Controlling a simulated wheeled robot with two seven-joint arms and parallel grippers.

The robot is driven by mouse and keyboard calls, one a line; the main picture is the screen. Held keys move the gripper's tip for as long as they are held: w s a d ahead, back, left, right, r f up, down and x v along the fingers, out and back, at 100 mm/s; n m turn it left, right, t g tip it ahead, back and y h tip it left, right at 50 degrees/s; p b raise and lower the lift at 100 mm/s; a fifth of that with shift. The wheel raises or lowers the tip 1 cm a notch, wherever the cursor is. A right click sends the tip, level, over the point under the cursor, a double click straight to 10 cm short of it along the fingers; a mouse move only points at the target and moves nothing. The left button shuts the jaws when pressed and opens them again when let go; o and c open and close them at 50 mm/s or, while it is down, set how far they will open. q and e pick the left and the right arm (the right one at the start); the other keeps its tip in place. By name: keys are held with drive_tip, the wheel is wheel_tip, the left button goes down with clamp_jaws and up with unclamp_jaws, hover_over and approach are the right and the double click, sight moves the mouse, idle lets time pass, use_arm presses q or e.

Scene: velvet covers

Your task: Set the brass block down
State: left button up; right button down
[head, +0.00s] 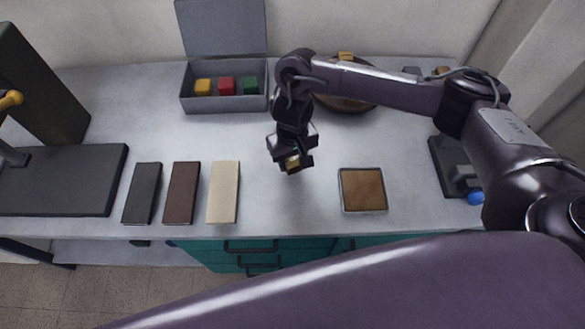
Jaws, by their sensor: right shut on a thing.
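My right gripper (293,165) is shut on a small brass block (293,162), only partly visible between the fingers. The gripper points down over the pale table, between the cream slab and the square tray. It appears to hold the block above the tabletop; the exact gap is hard to tell. A square tray (345,208) with a brown inside lies to the right of the gripper and looks empty. My left gripper is not in view.
Black (143,193), brown (182,192) and cream (223,192) slabs lie left of the gripper. An open grey box (225,104) holds yellow, red and green blocks. A round brown dish (345,103) stands behind my right arm. Bare table (290,205) lies in front of the gripper.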

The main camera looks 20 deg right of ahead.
sight(292, 168)
drive_tip(key=shift+f+b, duration=0.95)
drive_tip(key=shift+f, duration=1)
drive_tip(key=shift+w+r, duration=0.1)
drive_tip(key=c, duration=0.8)
unclamp_jaws()
